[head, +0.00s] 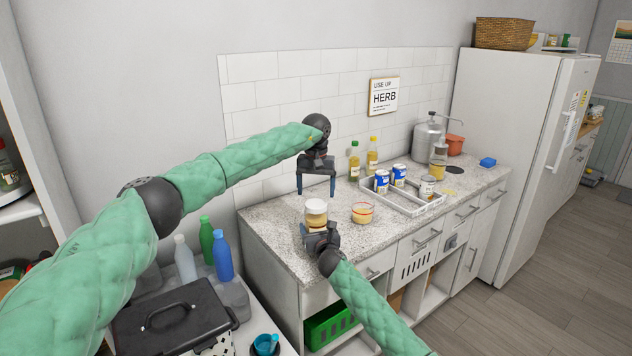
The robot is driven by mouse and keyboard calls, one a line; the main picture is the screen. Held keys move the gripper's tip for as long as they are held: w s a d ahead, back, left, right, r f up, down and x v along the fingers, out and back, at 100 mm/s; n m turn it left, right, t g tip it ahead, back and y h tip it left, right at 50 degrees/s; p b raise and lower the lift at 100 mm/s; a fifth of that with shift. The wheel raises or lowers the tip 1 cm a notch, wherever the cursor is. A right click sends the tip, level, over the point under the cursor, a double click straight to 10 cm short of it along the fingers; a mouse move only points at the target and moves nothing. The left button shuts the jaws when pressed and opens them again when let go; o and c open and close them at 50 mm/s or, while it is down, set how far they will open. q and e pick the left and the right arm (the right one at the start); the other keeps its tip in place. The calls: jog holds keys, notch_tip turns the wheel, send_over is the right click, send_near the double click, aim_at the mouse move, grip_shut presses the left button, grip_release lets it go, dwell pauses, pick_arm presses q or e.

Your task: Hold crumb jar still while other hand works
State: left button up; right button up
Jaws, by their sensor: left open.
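A small jar with a pale top and tan contents (316,218), apparently the crumb jar, stands upright near the front left of the speckled counter (280,225). My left gripper (316,191) is above and behind the jar, open, fingers pointing down, with nothing between them. My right gripper (318,229) is low at the jar's front, its fingers beside the jar's lower part. Whether they touch or grip it I cannot tell, as the gripper hides the jar's base.
A short glass container with a red band (362,213) stands just right of the jar. A grey tray (405,207) holds several cans. Two oil bottles (354,163) stand behind it.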

aim_at(316, 203)
pick_arm(q)
jog(key=shift+f, duration=2.25)
jog(key=shift+c, duration=0.4)
